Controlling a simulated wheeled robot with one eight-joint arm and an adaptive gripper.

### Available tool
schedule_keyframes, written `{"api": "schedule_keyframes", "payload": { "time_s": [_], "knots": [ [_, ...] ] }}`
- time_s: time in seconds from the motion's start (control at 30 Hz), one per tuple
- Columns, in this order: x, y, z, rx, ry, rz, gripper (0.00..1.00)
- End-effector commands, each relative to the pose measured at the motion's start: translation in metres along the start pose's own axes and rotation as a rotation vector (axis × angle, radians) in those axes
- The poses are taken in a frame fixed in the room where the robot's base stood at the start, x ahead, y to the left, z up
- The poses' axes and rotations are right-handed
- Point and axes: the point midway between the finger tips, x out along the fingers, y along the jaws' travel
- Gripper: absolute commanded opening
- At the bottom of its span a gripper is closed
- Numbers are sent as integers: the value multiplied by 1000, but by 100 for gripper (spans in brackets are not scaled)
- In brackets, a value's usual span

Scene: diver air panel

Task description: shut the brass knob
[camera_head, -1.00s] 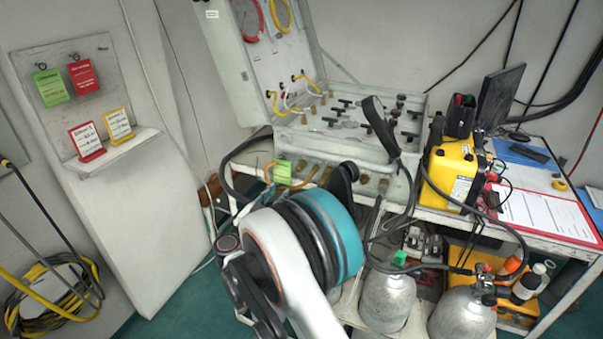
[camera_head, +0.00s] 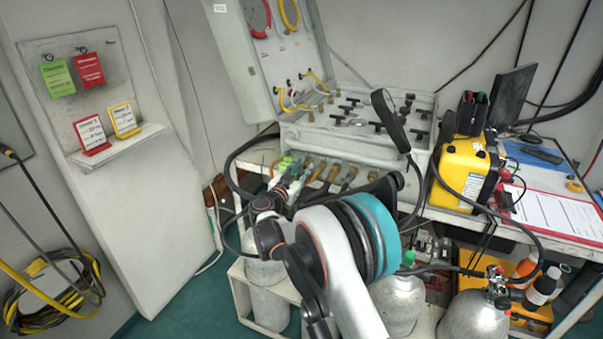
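The air panel case (camera_head: 345,148) stands open on the bench, with a row of brass fittings (camera_head: 334,171) along its front face. Small brass knobs also show on its top near the hinge, and I cannot tell which one is the task's brass knob. My gripper (camera_head: 287,177) is at the left end of the front row, close to a green tag (camera_head: 293,163). It is small and partly hidden by my own arm, so its fingers and any contact with a fitting cannot be made out.
Black T-handles (camera_head: 376,127) cover the case top. Grey cylinders (camera_head: 474,317) stand below the bench. A wall board (camera_head: 113,145) with tags is at left.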

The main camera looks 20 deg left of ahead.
Motion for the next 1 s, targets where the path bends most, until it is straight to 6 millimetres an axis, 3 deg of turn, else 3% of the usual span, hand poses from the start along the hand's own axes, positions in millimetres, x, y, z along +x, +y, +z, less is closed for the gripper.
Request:
{"api": "schedule_keyframes", "payload": {
  "time_s": [0.2,0.33,0.7,1.0],
  "knots": [
    [0,0,0,0,0,0,29],
    [0,0,0,0,0,0,0],
    [0,0,0,25,0,0,0],
    [0,0,-1,191,-3,1,0]
  ]
}}
